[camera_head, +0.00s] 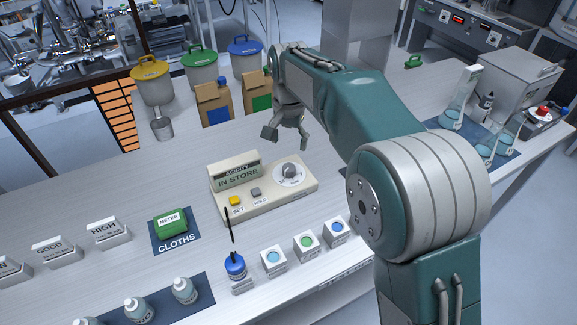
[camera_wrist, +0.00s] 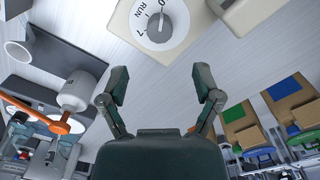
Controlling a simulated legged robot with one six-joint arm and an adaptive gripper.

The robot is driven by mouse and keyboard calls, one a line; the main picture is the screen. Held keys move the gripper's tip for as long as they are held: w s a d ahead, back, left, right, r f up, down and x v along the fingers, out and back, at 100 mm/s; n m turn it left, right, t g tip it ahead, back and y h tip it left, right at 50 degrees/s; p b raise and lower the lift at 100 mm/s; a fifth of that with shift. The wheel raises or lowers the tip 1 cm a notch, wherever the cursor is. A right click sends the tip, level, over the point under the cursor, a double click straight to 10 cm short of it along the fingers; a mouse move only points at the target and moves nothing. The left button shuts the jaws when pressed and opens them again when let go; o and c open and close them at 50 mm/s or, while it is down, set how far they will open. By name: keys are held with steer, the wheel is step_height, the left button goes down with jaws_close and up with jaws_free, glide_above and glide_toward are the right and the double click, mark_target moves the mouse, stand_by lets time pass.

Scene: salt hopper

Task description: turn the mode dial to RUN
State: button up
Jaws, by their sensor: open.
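The mode dial (camera_head: 290,172) is a grey knob on a round white plate, at the right end of a beige console (camera_head: 262,198). In the wrist view the dial (camera_wrist: 160,27) is at the top centre, with RUN and other marks printed around it. A pale line shows on the knob, but I cannot tell for sure which mark it points to. The console's sign (camera_head: 236,172) reads ACIDITY, IN STORE. My gripper (camera_head: 286,138) is open and empty, beyond the dial and apart from it. Its two spread fingers (camera_wrist: 163,82) show below the dial in the wrist view.
A yellow SET button (camera_head: 236,200) and a grey HOLD button (camera_head: 255,192) sit left of the dial. Cardboard boxes (camera_head: 214,104) and lidded buckets (camera_head: 201,67) stand behind.

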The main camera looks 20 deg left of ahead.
mark_target(289, 167)
step_height(289, 167, down, 9)
steer(key=shift+r, duration=0.1)
stand_by(0.3)
jaws_close()
